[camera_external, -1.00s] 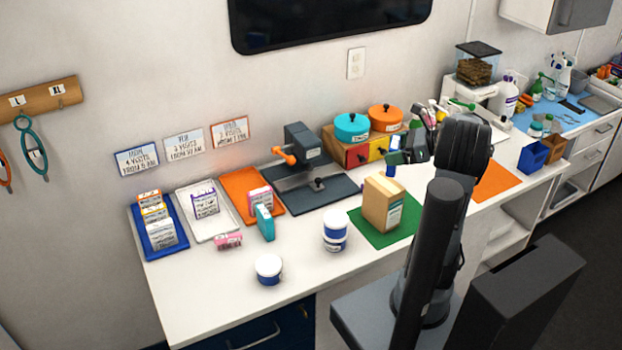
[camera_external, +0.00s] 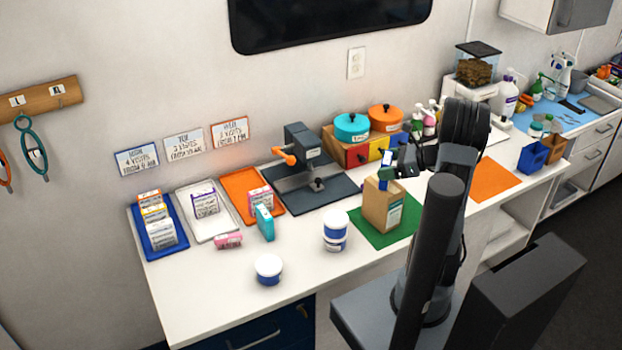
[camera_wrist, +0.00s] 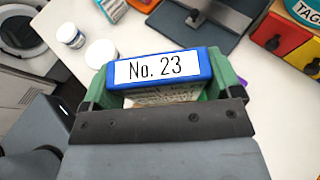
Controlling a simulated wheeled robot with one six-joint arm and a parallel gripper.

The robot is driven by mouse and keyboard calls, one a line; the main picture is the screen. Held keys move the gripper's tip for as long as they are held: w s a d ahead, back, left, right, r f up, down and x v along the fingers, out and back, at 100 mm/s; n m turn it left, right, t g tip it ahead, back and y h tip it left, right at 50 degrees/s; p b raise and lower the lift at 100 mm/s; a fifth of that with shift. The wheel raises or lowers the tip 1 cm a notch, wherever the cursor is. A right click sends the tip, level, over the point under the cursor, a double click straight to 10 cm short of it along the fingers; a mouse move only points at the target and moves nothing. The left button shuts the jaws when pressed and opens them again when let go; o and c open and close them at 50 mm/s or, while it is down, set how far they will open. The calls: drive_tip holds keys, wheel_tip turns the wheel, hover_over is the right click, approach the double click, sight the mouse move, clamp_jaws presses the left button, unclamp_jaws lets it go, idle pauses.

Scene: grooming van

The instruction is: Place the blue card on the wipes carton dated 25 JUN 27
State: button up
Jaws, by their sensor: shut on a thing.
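A blue card (camera_wrist: 197,66) with a white "No. 23" label is held between the green fingers of my gripper (camera_wrist: 160,80) in the wrist view. I cannot tell whether card and carton touch. The carton's side label is too small to read, so no date shows. A pale printed patch shows just under the card in the wrist view.
White-and-blue tubs (camera_external: 335,232) stand left of the carton. Blue (camera_external: 172,246), white and orange trays hold small packs at the left. A dark press (camera_external: 303,145) and drawers with round tins (camera_external: 352,127) stand behind. An orange mat (camera_external: 495,182) at the right is clear.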

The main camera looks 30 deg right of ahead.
drive_tip(key=shift+f, duration=0.1)
drive_tip(key=o, duration=0.7)
drive_tip(key=shift+o, duration=0.2)
drive_tip(key=shift+r, duration=0.25)
drive_tip(key=b+v, duration=0.1)
drive_tip(key=v, duration=1.1)
drive_tip(key=shift+f, duration=0.2)
